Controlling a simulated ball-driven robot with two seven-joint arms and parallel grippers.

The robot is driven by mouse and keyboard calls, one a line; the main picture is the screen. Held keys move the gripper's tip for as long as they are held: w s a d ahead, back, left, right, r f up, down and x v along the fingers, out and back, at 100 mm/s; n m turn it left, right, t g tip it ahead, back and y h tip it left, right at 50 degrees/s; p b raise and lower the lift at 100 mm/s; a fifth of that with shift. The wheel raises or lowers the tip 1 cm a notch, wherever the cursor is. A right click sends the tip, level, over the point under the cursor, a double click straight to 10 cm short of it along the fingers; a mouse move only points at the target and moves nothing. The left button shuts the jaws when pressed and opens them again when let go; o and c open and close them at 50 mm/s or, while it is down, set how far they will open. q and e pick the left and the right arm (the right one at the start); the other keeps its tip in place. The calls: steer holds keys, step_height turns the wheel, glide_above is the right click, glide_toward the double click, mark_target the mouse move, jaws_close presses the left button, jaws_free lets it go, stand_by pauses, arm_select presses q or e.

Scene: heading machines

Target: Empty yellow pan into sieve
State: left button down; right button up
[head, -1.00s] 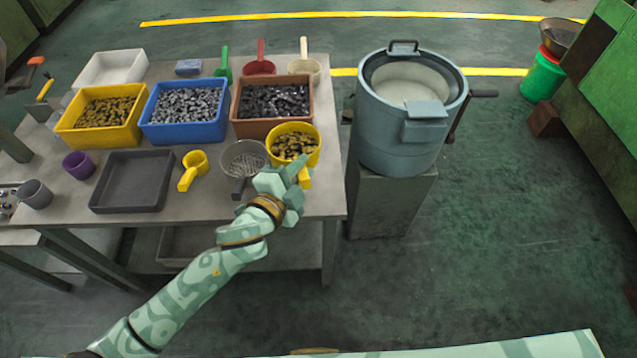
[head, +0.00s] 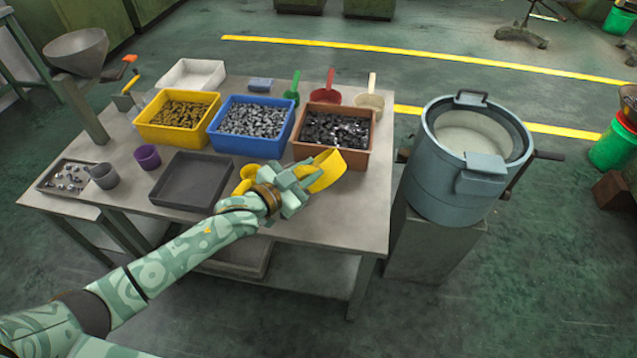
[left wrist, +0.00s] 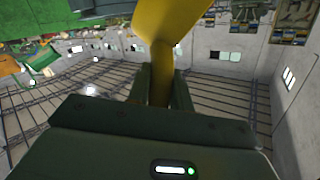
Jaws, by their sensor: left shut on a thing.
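My left gripper (head: 290,190) is shut on the handle of the yellow pan (head: 328,170), above the right front part of the table. The pan is tipped over on its side, and its contents cannot be seen. In the left wrist view the yellow pan (left wrist: 168,28) rises from between the two fingers (left wrist: 160,90). My right gripper is not in view.
Yellow (head: 150,132), blue (head: 222,145) and brown (head: 300,148) bins of pieces stand behind. A second yellow scoop (head: 246,174) is partly hidden by my arm. An empty dark tray (head: 190,183) lies left. A blue-grey drum machine (head: 440,180) stands right of the table.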

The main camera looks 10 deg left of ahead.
arm_select(q)
steer(key=w+a+n+h+b, duration=0.1)
steer(key=w+a+n+b, duration=0.2)
steer(key=a+n, duration=0.4)
steer(key=shift+w+a+f+b, duration=0.15)
steer(key=shift+w+f+b, duration=0.25)
steer(key=shift+b, duration=0.1)
stand_by(0.4)
